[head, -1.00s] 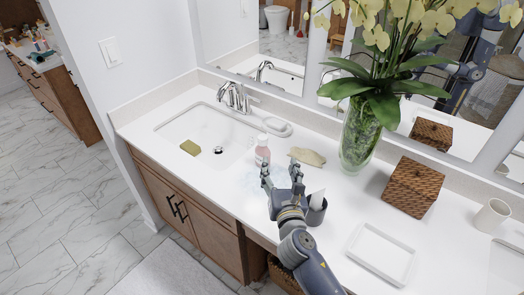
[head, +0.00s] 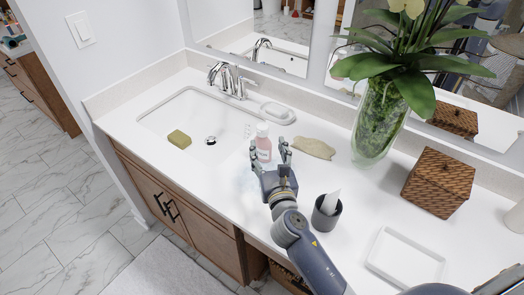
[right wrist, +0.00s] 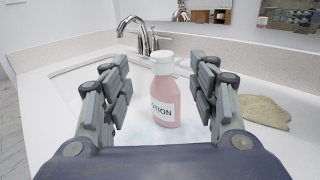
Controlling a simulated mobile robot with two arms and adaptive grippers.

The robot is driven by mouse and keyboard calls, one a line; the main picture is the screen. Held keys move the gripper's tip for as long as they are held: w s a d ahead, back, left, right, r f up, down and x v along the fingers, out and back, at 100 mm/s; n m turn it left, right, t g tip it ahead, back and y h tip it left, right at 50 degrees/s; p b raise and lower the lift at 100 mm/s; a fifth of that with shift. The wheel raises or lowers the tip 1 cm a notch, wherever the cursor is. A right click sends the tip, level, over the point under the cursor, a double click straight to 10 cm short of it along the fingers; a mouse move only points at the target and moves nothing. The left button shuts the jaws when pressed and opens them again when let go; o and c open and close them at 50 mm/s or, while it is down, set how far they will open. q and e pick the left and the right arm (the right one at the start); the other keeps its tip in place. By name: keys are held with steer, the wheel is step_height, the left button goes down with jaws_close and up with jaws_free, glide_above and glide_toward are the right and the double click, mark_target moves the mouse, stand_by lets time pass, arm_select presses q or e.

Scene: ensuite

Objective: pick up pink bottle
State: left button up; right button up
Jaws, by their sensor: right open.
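The pink bottle (head: 263,148) stands upright on the white counter, near the right side of the sink. It has a white cap and a label, of which "OTION" is readable in the right wrist view (right wrist: 163,95). My right gripper (head: 268,156) is open, with its fingers pointing at the bottle. In the right wrist view the bottle shows between the two open fingers (right wrist: 158,88), with a visible gap on each side. It is not gripped. My left gripper is not in view.
The sink (head: 185,98) with a chrome faucet (head: 232,80) and a yellow-green sponge (head: 179,139) lies left of the bottle. A beige flat item (head: 314,148), a glass vase (head: 376,130), a dark cup (head: 326,213), a woven box (head: 437,183) and a white tray (head: 403,258) stand to the right.

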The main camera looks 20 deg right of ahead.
mark_target(264, 134)
steer(key=w, duration=0.1)
steer(key=w+f, duration=0.1)
steer(key=w, duration=0.1)
steer(key=w+f, duration=0.1)
steer(key=shift+w+d+f+b, duration=0.1)
steer(key=shift+w+d+b, duration=0.2)
steer(key=shift+w+b, duration=0.1)
steer(key=shift+w+f, duration=0.1)
steer(key=shift+w, duration=0.25)
steer(key=shift+w+d, duration=0.1)
steer(key=shift+w, duration=0.25)
steer(key=shift+w+d+p, duration=0.15)
steer(key=shift+w+d, duration=0.05)
steer(key=shift+w, duration=1)
steer(key=shift+w+d+p, duration=0.15)
steer(key=shift+w+d, duration=0.05)
steer(key=shift+w, duration=0.95)
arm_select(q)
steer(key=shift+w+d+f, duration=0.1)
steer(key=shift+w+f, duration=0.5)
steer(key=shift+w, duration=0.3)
arm_select(e)
steer(key=shift+s, duration=0.1)
